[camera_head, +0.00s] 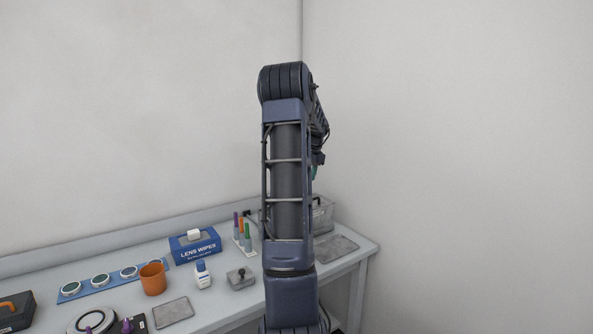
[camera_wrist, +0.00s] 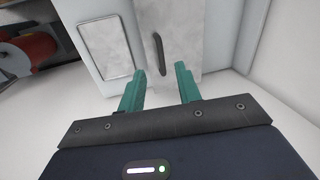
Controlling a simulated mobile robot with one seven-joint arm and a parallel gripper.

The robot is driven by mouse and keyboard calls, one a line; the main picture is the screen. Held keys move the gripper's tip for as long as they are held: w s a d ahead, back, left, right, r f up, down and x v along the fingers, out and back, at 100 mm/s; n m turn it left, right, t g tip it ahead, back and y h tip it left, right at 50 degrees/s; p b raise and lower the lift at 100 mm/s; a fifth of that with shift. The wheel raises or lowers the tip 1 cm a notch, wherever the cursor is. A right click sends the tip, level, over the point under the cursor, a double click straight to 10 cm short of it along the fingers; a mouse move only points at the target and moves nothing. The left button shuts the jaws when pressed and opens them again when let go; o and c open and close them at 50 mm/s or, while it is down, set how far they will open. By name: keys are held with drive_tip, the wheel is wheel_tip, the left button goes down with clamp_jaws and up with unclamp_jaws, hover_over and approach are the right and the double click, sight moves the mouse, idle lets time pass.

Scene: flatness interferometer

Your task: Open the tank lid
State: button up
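The tank is a grey metal box (camera_head: 323,216) at the right back of the bench in the head view, mostly hidden behind my arm. In the wrist view its pale grey top, which looks like the lid (camera_wrist: 183,40), carries a slim dark handle (camera_wrist: 158,54). The lid looks shut. My gripper (camera_wrist: 164,73) is open, its two green fingers apart with nothing between them. In the head view only a bit of green finger shows beside my arm.
A flat grey plate (camera_head: 335,248) lies before the tank; it also shows in the wrist view (camera_wrist: 105,49). Left of my arm stand colored pens (camera_head: 243,234), a lens wipes box (camera_head: 195,247), a bottle (camera_head: 202,275) and an orange cup (camera_head: 153,279). Walls (camera_head: 450,140) rise behind.

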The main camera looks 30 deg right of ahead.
drive_tip(key=s+a+r+n, duration=0.1)
drive_tip(key=a+r+n, duration=0.1)
drive_tip(key=a, duration=0.5)
drive_tip(key=shift+s+a+r, duration=0.15)
drive_tip(key=shift+a+r, duration=0.25)
drive_tip(key=shift+r, duration=0.3)
